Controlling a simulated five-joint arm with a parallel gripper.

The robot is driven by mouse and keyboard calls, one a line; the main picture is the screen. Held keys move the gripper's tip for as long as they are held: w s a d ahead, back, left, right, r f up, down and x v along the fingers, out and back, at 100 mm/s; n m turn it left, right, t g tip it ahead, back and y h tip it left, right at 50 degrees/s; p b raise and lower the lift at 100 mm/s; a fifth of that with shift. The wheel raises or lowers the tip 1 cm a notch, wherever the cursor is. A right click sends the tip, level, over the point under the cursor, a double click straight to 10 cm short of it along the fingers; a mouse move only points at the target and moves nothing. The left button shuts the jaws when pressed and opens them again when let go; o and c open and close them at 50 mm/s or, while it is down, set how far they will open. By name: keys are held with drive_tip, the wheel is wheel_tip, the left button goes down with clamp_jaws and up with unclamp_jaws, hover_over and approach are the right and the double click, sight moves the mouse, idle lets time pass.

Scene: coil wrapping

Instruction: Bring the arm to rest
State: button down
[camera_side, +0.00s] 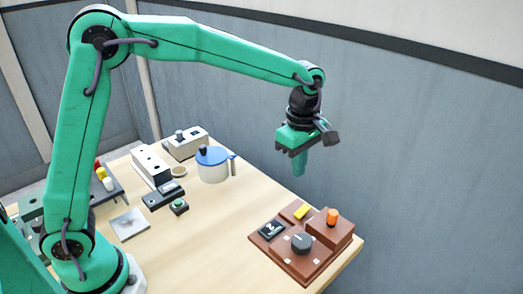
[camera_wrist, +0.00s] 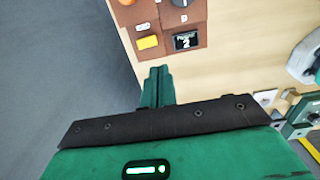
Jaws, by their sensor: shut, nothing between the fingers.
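My gripper (camera_side: 300,165) hangs in the air above the right part of the wooden table (camera_side: 222,237), fingers pointing down. Its green fingers are closed together and hold nothing. In the wrist view the shut fingers (camera_wrist: 157,86) show below the brown control box. My arm reaches out from the left, raised and bent at the elbow. The gripper is well clear of the table and touches nothing.
A brown control box (camera_side: 285,262) with an orange knob (camera_side: 333,216), a dark dial (camera_side: 301,243), a yellow button (camera_side: 301,211) and a small display (camera_side: 271,229) sits at the right edge. A white pot with blue lid (camera_side: 213,165) and several devices stand farther left.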

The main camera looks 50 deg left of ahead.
drive_tip(key=s+a+r+m+t, duration=0.2)
drive_tip(key=s+a+r+m, duration=0.1)
drive_tip(key=s+a+m, duration=0.4)
drive_tip(key=s+a+r+m+t, duration=0.3)
drive_tip(key=s+a+m, duration=0.4)
drive_tip(key=s+m, duration=0.4)
drive_tip(key=shift+s+r+t, duration=0.2)
drive_tip(key=shift+s+t, duration=0.1)
drive_tip(key=shift+s, duration=1.9)
drive_tip(key=w+d+n+g, duration=0.2)
drive_tip(key=w+d+n, duration=0.4)
drive_tip(key=w+n, duration=0.55)
drive_tip(key=w+d+f+n+g, duration=0.1)
drive_tip(key=w+d+f+n, duration=0.5)
drive_tip(key=w, duration=0.5)
drive_tip(key=shift+w+d+f+g+h, duration=0.2)
drive_tip(key=shift+w+d+g+h, duration=0.1)
drive_tip(key=shift+d, duration=0.85)
